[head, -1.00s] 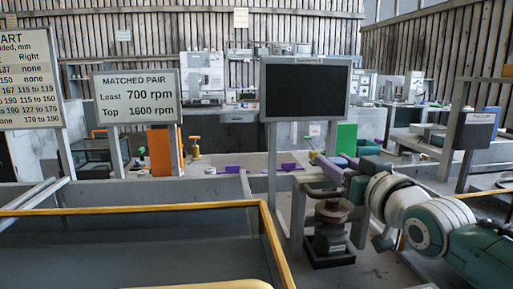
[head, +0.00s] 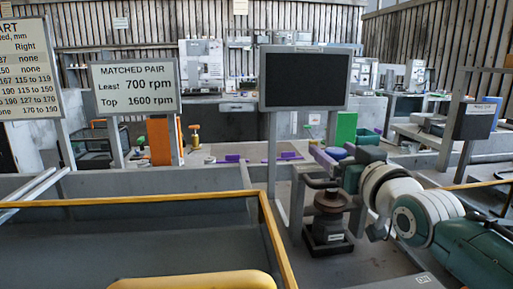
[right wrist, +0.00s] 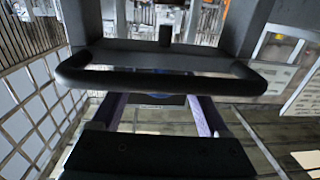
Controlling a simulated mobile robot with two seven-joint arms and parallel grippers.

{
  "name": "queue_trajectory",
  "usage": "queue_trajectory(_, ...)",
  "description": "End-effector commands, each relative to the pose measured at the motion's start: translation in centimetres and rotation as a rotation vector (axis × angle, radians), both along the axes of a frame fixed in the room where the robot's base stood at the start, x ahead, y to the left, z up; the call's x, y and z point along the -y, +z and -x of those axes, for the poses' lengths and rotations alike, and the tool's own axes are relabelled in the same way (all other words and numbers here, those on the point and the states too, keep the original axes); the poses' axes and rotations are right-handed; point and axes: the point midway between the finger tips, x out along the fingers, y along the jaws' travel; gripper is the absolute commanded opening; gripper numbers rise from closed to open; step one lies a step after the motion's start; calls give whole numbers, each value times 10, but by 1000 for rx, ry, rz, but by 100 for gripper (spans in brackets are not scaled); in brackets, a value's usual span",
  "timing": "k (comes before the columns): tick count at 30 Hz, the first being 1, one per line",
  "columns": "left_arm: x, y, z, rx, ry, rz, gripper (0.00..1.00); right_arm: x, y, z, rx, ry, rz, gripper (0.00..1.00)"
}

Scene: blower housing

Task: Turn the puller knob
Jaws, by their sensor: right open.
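My right gripper (head: 331,151) reaches in from the right, its purple fingers apart and nothing held. In the head view a brown, round, knob-like part (head: 334,201) sits on a dark stand (head: 328,236) with a small label, just below the gripper. I cannot tell for certain whether it is the puller knob. A dark bar (head: 320,183) lies between gripper and round part. My left gripper is not in view.
A dark bin with a yellow rim (head: 268,215) fills the front left. A dark screen (head: 305,80) stands behind the gripper. A speed sign (head: 136,90) and a chart (head: 27,70) stand left. Purple pieces (head: 285,157) and a green panel (head: 346,130) are on the bench behind.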

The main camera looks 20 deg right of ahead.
Motion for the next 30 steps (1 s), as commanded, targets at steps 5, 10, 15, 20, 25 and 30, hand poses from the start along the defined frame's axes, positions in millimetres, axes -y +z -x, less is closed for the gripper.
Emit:
queue_trajectory(5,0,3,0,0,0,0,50,-2,-1,9,-3,0,-1,78)
queue_trajectory(10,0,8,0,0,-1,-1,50,-7,-1,37,-4,1,-2,78)
queue_trajectory(15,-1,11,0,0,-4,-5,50,-13,-1,69,-3,0,-2,78)
queue_trajectory(20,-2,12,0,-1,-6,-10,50,-17,-1,89,-1,0,0,78)
queue_trajectory(25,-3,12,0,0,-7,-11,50,-18,0,98,0,0,0,78)
queue_trajectory(30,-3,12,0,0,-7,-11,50,-18,0,98,1,0,0,78)
